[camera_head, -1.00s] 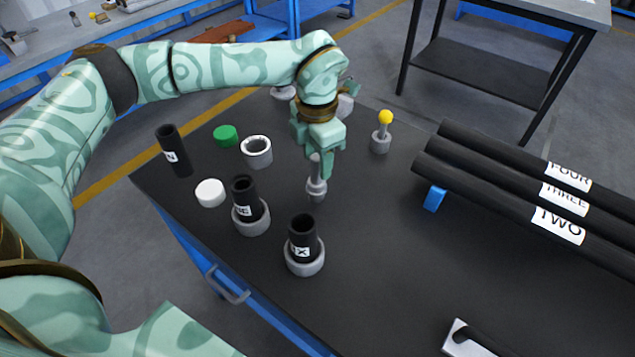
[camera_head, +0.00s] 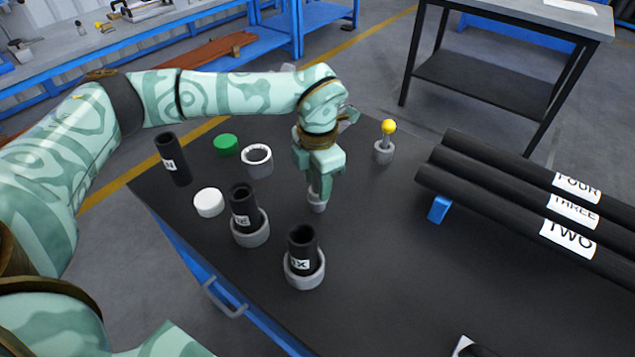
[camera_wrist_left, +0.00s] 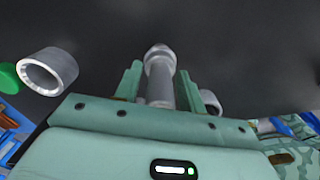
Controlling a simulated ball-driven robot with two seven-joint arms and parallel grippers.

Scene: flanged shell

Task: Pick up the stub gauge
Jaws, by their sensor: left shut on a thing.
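The stub gauge (camera_head: 317,204) is a grey metal piece near the middle of the dark table in the head view. Only its lower end shows there, below the fingers. My left gripper (camera_head: 319,186) points down and is shut on its upper part. In the left wrist view, the gauge's shaft (camera_wrist_left: 160,80) with a wider collar at the far end stands between the two green fingers (camera_wrist_left: 160,88). I cannot tell whether its lower end touches the table. My right gripper is not in view.
Left of the gauge are an empty grey ring (camera_head: 257,161), a white cap (camera_head: 209,202), a green cap (camera_head: 226,145) and black tubes, two in grey rings (camera_head: 304,270). A yellow-knobbed piece (camera_head: 389,128) stands right. Long labelled bars (camera_head: 520,190) lie further right.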

